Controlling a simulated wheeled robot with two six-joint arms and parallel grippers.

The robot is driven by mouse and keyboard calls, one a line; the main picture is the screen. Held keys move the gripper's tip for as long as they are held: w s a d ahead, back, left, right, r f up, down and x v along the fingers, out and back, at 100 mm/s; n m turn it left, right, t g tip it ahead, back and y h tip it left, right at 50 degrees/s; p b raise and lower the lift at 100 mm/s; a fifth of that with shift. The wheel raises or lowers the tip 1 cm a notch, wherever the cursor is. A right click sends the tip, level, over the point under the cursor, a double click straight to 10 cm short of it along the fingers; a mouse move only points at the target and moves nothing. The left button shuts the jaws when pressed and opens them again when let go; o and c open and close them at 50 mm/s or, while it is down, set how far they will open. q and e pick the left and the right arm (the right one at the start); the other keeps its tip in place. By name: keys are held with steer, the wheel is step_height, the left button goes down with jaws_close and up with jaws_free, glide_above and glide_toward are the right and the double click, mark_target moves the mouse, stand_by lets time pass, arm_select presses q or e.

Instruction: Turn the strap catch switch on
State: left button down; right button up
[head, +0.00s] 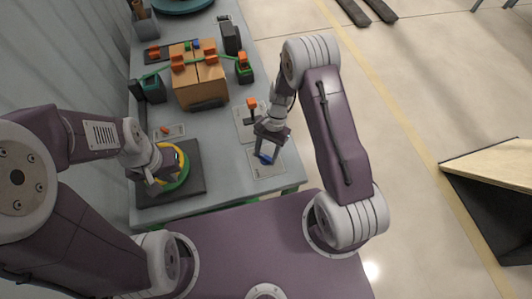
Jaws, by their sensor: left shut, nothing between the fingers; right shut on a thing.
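My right gripper (263,155) reaches down over a pale plate (268,172) at the table's front right. It is shut on a small blue piece (266,159) at that plate; the fingers partly hide it. Behind it, an orange-topped black lever (252,104) stands on another pale plate. A small orange piece (165,130) sits on a pale plate at the left. I cannot tell which of these is the strap catch switch. My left gripper (151,180) is shut and empty, over the left side of a green and yellow round piece (181,172).
The round piece rests on a dark square base (191,187). A cardboard box (200,83) stands farther back, with a green strap (158,71) and orange clips around it. Dark blocks (231,38) stand nearby. The grey tabletop (220,150) is clear between the grippers.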

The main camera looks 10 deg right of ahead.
steer(key=shift+w+r, duration=0.1)
steer(key=shift+w, duration=0.05)
stand_by(0.4)
steer(key=o, duration=1.4)
steer(key=b+v, duration=0.1)
steer(key=v, duration=0.8)
steer(key=shift+d, duration=0.1)
